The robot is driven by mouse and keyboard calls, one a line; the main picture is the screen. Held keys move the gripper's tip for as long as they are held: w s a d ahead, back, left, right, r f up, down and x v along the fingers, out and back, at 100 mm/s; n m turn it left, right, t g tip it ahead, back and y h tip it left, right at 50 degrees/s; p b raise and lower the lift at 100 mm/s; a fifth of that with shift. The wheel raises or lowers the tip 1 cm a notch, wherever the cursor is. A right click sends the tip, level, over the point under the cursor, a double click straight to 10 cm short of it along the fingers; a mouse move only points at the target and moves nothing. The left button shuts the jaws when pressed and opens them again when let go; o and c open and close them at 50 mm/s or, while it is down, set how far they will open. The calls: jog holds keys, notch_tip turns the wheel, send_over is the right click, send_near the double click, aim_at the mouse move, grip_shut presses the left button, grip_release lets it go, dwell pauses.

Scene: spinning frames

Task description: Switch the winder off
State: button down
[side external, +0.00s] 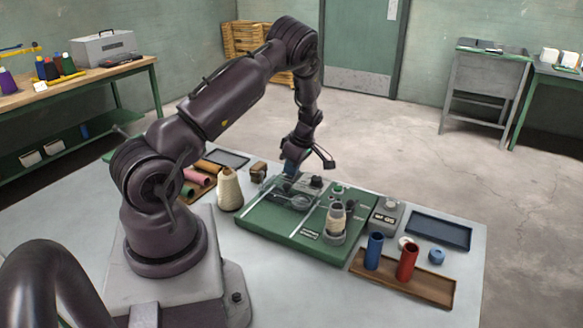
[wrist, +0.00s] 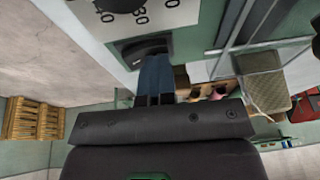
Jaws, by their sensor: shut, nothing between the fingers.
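The winder (side external: 262,222) is a green base on the grey table, with a clear-covered mechanism, a black knob (side external: 316,182) and a cream-wound spool (side external: 337,217) on it. My gripper (side external: 290,172) points down over the back left part of the winder, its fingers shut with nothing between them.
A cream yarn cone (side external: 229,190) stands left of the winder. Right of it are a small grey box (side external: 385,216), a wooden tray (side external: 425,288) with blue and red tubes, and a dark blue tray (side external: 440,231).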

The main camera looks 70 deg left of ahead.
jog(key=shift+w+a, duration=0.5)
jog(key=shift+r, duration=0.2)
jog(key=shift+w+r, duration=0.1)
jog(key=shift+r, duration=0.3)
jog(key=a+v, duration=0.1)
jog(key=v, duration=1.2)
jog(key=shift+s, duration=0.25)
jog(key=shift+r, duration=0.1)
jog(key=shift+s+d, duration=0.1)
jog(key=shift+s+d+r, duration=0.2)
jog(key=shift+s+d, duration=0.1)
jog(key=shift+s, duration=0.15)
